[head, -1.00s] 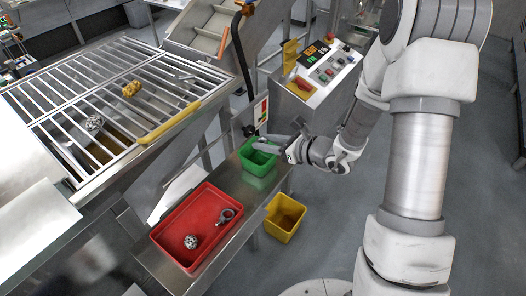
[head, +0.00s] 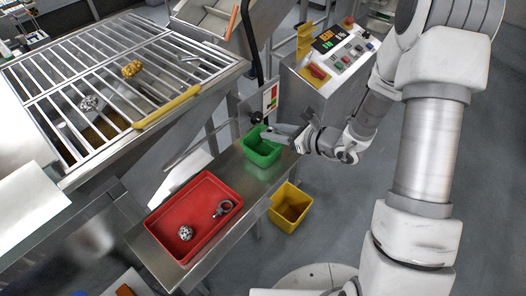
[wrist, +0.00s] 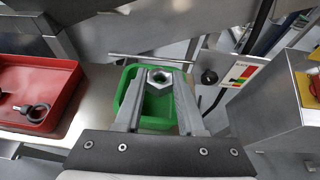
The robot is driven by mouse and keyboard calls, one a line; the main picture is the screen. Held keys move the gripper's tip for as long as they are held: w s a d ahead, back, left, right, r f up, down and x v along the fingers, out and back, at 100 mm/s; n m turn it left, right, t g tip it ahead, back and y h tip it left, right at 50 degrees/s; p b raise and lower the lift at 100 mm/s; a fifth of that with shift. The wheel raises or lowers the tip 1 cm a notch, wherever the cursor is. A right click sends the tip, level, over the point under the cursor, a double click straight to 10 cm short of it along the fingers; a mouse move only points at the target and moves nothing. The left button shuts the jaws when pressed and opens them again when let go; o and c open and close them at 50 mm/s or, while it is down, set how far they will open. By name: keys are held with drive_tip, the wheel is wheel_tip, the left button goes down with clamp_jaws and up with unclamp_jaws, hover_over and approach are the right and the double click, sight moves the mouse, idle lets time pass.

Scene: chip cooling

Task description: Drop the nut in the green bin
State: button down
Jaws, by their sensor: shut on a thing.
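The nut (wrist: 159,77) is a small grey metal ring held between the fingertips of my gripper (wrist: 160,80) in the wrist view. The green bin (wrist: 125,92) lies behind and below the fingers there, with the nut showing against its opening. In the head view my gripper (head: 272,135) reaches in from the right over the green bin (head: 265,160), which stands at the far end of the metal shelf. The nut is too small to make out in the head view.
A red tray (head: 180,208) with a ring-ended part (head: 223,208) and a silver lump (head: 185,233) sits nearer on the shelf. A yellow bin (head: 287,222) is lower right. A control panel (head: 340,58) stands behind; a slatted grate (head: 100,85) is left.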

drive_tip(key=shift+f+b, duration=0.7)
drive_tip(key=shift+f, duration=0.8)
drive_tip(key=shift+c, duration=2.1)
unclamp_jaws()
drive_tip(key=shift+d, duration=0.1)
drive_tip(key=v, duration=1.7)
drive_tip(key=shift+s+d, duration=0.1)
drive_tip(key=shift+s, duration=0.05)
